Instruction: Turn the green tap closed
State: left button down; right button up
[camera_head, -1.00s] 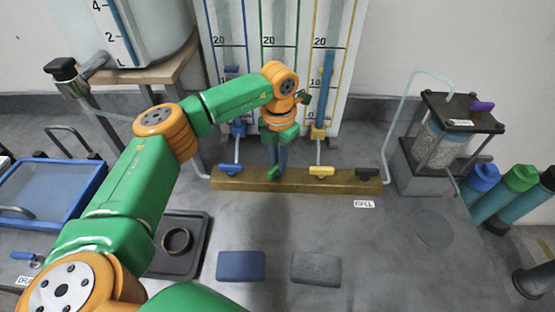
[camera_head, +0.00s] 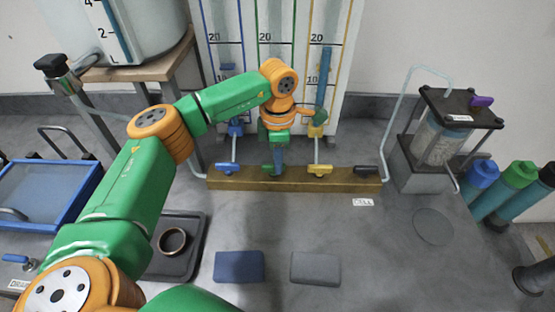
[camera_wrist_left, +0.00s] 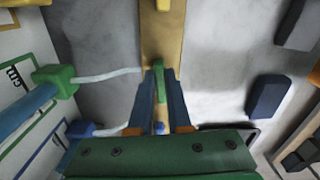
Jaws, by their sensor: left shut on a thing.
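The green tap (camera_head: 267,168) sits on the brass-coloured bar (camera_head: 345,184), between the blue tap (camera_head: 229,167) and the yellow tap (camera_head: 320,170). My left gripper (camera_head: 279,170) reaches down over it and partly hides it. In the left wrist view the green handle (camera_wrist_left: 159,82) lies between the two blue fingers (camera_wrist_left: 159,100), which are shut on it. There the handle runs roughly along the bar. My right gripper is not in view.
A black tap (camera_head: 367,170) is at the bar's right end. Marked tubes (camera_head: 325,85) stand behind the bar. A blue block (camera_head: 239,266) and a grey block (camera_head: 315,268) lie in front, with clear bench between them and the bar.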

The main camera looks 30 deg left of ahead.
pick_arm(q)
jog(key=shift+m, duration=0.5)
dwell(0.3)
jog(key=c, duration=0.9)
grip_release()
jog(key=shift+d, duration=0.1)
jog(key=shift+o, duration=0.2)
notch_tip(320, 180, up, 7)
jog(key=shift+r+b, duration=0.1)
jog(key=shift+b, duration=0.6)
